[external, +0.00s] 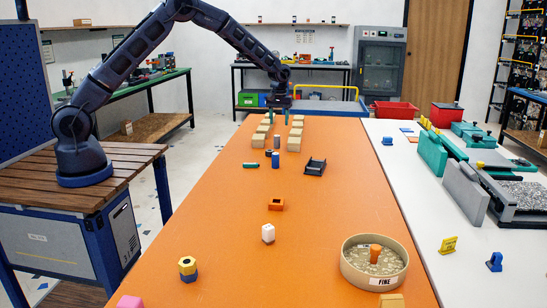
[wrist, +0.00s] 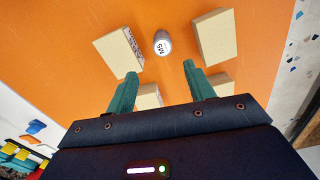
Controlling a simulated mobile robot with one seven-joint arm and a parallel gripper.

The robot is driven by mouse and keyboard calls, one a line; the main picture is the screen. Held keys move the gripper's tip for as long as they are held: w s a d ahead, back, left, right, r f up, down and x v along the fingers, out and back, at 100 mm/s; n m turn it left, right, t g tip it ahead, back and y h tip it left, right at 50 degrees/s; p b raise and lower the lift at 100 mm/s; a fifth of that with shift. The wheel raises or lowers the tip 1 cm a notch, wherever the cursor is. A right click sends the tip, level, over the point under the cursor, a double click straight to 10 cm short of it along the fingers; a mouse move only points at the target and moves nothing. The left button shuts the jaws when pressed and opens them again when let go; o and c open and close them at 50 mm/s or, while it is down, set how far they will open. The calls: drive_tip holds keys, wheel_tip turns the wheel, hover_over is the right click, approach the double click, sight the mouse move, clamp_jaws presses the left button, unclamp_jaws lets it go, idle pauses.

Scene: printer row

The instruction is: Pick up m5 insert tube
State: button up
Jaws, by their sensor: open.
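The m5 insert tube (wrist: 162,43) shows in the wrist view as a small grey cylinder with a pale round top marked "M5", standing upright between two tan blocks. In the external view it appears to be the small grey cylinder (external: 277,141) between the two rows of blocks. My gripper (wrist: 160,72) has its two green fingers open, with nothing between them. The tube shows just beyond the fingertips, roughly centred between them and apart from both. In the external view my gripper (external: 278,116) hangs over the far part of the orange table.
Tan blocks (wrist: 213,36) stand close on both sides of the tube; another (external: 293,144) shows in the external view. A blue cylinder (external: 275,160), a green piece (external: 250,165) and a black holder (external: 315,167) lie nearer the camera. The orange table (external: 215,220) has free room there.

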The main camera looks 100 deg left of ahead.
hover_over(277, 141)
drive_tip(key=a, duration=0.2)
drive_tip(key=f, duration=0.5)
drive_tip(key=shift+w+a, duration=0.2)
drive_tip(key=shift+w, duration=0.05)
drive_tip(key=f, duration=0.3)
drive_tip(key=d+f, duration=0.1)
drive_tip(key=shift+s+f, duration=0.35)
drive_tip(key=shift+f, duration=0.45)
drive_tip(key=c, duration=1.1)
